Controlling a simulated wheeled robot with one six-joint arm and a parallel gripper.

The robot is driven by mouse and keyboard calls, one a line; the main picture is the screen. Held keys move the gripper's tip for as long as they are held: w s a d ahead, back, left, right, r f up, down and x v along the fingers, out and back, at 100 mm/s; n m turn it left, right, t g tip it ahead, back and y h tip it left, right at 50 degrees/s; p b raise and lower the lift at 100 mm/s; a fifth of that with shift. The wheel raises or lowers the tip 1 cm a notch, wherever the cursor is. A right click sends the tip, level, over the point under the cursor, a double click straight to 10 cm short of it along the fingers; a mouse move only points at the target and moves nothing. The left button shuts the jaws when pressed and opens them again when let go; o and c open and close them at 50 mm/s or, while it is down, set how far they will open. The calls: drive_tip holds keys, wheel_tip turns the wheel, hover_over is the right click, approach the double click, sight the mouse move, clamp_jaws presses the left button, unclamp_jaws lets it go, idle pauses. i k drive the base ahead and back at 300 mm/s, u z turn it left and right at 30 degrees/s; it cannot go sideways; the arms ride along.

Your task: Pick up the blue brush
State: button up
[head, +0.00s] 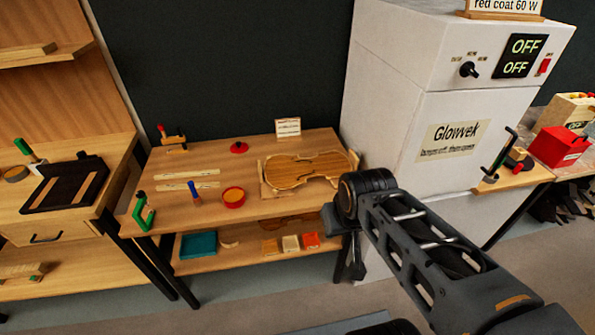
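The blue brush (194,190) stands roughly upright on the wooden bench, blue end up. It is left of a red round pot (233,198) with orange contents, with a small gap between them. My arm comes in from the lower right, and its wrist is in front of the bench's right end. My gripper (355,262) seems to hang below the wrist, dark and mostly hidden. Its fingers cannot be made out. It is well to the right of the brush and apart from it.
A violin body (300,170) lies on the bench at right. Pale wooden strips (188,180) lie behind the brush, a green clamp (143,212) stands left, and a red-handled tool (170,137) is at the back. A white cabinet (400,110) stands right.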

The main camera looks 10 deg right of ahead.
sight(196, 198)
drive_tip(key=u, duration=0.3)
drive_tip(key=k, duration=0.45)
drive_tip(key=u, duration=1.7)
drive_tip(key=i, duration=1.05)
drive_tip(key=z, duration=0.6)
drive_tip(key=i, duration=0.7)
drive_tip(key=z, duration=0.55)
